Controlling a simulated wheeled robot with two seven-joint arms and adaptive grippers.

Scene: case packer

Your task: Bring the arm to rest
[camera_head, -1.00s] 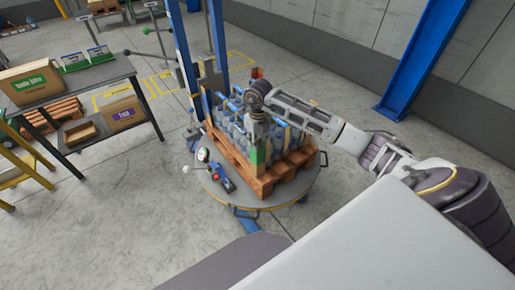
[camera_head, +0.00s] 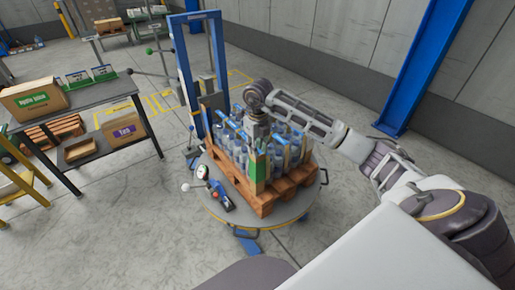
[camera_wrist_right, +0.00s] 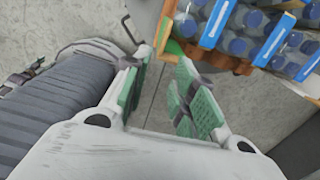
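My right arm reaches in from the right in the head view, with its wrist over the pallet load. My right gripper (camera_head: 258,174) points down at the near side of the blue-capped bottles (camera_head: 284,134), where its green-padded fingers show. In the right wrist view the fingers of the right gripper (camera_wrist_right: 165,85) stand apart with bare floor between them, so it is open and empty. The bottles (camera_wrist_right: 238,45) are beyond it at the upper right. Whether it touches the load is unclear. My left gripper is not in view.
The bottles stand on a wooden pallet (camera_head: 264,204) on a round turntable (camera_head: 232,214) with a blue frame (camera_head: 178,62) behind. A dark table (camera_head: 96,96) with cartons stands left; a blue column (camera_head: 420,65) stands right. Open floor lies at the front left.

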